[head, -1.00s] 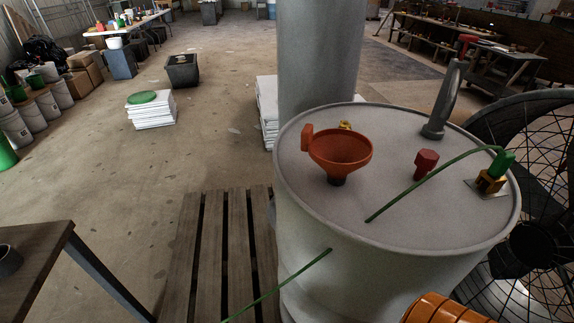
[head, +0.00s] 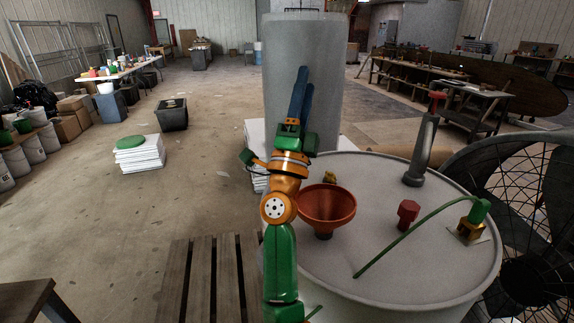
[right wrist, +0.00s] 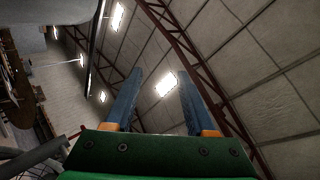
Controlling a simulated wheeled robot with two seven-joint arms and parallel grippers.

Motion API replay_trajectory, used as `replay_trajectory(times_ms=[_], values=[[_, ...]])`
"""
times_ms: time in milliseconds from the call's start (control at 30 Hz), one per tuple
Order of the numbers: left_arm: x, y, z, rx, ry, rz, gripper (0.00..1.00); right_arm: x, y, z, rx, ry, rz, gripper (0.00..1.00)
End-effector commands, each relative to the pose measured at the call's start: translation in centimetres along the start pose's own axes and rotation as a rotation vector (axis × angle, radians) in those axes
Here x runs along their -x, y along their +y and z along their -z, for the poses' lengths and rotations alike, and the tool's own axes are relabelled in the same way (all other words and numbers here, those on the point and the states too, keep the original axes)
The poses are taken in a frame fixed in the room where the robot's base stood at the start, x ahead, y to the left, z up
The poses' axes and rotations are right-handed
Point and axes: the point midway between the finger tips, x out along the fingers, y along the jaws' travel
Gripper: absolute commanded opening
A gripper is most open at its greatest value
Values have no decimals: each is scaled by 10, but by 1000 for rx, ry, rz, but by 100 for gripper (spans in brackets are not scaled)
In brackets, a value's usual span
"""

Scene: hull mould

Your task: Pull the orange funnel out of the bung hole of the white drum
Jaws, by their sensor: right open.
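The orange funnel (head: 335,207) stands in the top of the white drum (head: 410,270), wide mouth up, its dark spout going down to the lid. My right arm passes in front of its left edge, so the grip tab there is hidden. My right gripper (head: 304,72) points up above and left of the funnel, away from it, with its blue fingers seen nearly edge-on. In the right wrist view the fingers (right wrist: 160,76) are apart with nothing between them, aimed at the ceiling. My left gripper is not in view.
A grey column (head: 320,70) rises behind the drum. A slatted pallet (head: 210,285) lies left.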

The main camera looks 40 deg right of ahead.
Motion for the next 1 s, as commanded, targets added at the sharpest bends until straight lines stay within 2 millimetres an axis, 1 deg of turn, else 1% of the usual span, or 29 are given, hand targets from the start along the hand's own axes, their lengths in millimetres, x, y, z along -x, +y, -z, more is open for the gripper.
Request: replay_trajectory(times_ms=[33, 67, 100, 133, 167, 200, 233, 267, 300, 333, 400, 433, 500, 567, 633, 800, 900, 1000], values=[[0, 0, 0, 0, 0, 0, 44, -19, 6, 45, -141, 251, -61, 55], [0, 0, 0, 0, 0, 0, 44, -23, 17, 74, -242, 430, -125, 55], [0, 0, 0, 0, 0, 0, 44, -16, 38, 103, -383, 669, -236, 55], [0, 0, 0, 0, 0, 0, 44, -4, 54, 115, -483, 835, -337, 55], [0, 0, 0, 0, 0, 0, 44, 11, 68, 117, -580, 984, -451, 55], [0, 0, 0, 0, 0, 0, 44, 34, 82, 106, -695, 1153, -623, 55], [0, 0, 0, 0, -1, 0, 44, 50, 86, 92, -767, 1254, -760, 55], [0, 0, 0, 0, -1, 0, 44, 66, 85, 73, -828, 1334, -900, 55], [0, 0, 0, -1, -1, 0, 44, 84, 75, 48, -887, 1408, -1080, 55], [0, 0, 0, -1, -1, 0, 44, 95, 65, 33, -913, 1440, -1194, 55], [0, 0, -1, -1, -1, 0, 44, 112, 42, 8, -942, 1474, -1392, 55], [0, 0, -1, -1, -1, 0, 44, 116, 34, 1, -947, 1478, -1453, 55], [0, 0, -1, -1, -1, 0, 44, 123, 21, -9, -949, 1481, -1541, 55], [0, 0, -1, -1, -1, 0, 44, 128, 20, -12, -946, 1484, -1572, 55], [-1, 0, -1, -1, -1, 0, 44, 134, 29, -12, -944, 1488, -1578, 55], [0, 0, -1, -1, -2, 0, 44, 147, 59, -11, -943, 1490, -1571, 55], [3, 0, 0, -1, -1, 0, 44, 153, 72, -11, -943, 1490, -1569, 55], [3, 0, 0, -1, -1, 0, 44, 156, 79, -11, -945, 1489, -1568, 55]])
